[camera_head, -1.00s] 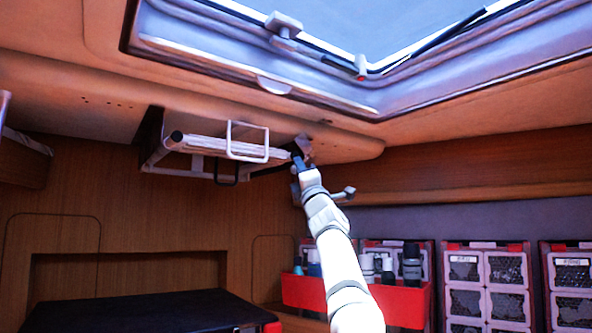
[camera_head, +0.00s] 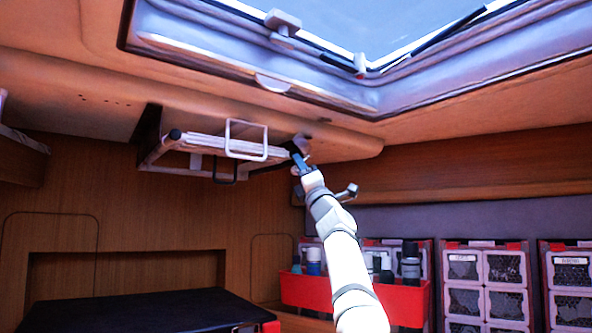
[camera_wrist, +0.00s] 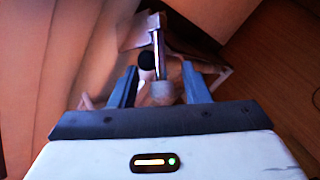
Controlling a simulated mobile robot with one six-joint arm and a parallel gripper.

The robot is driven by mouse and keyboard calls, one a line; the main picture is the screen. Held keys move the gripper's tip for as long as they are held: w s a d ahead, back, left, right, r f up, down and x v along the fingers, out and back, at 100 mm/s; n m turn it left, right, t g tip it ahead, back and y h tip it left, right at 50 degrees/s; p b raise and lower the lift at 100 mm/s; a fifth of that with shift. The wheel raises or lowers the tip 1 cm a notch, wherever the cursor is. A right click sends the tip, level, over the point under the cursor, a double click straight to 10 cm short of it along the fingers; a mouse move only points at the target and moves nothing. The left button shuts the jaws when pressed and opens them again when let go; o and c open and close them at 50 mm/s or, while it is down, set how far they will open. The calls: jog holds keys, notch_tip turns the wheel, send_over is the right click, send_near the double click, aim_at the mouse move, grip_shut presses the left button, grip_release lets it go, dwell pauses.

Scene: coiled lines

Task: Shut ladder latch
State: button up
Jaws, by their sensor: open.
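The folded ladder (camera_head: 215,147), pale with white rails, hangs in a recess under the ceiling in the head view. The latch (camera_head: 303,140) is a light bracket at the ladder's right end. In the wrist view the latch (camera_wrist: 158,50) shows as a pale plate with a metal rod running down to a light knob. My gripper (camera_head: 298,158) is at the ladder's right end, just below the latch. In the wrist view my gripper (camera_wrist: 158,82) is open, with one finger on each side of the rod's lower end. Whether the fingers touch it I cannot tell.
A roof hatch frame (camera_head: 270,70) is above. A red bin (camera_head: 310,291) with bottles and several mesh-fronted crates (camera_head: 484,268) stand at the lower right. A dark-topped box (camera_head: 140,308) is at the lower left. The space below the ladder is clear.

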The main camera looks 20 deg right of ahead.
jog(key=b+v, duration=0.7)
jog(key=b, duration=0.1)
jog(key=shift+s+f+b, duration=0.3)
dwell(0.3)
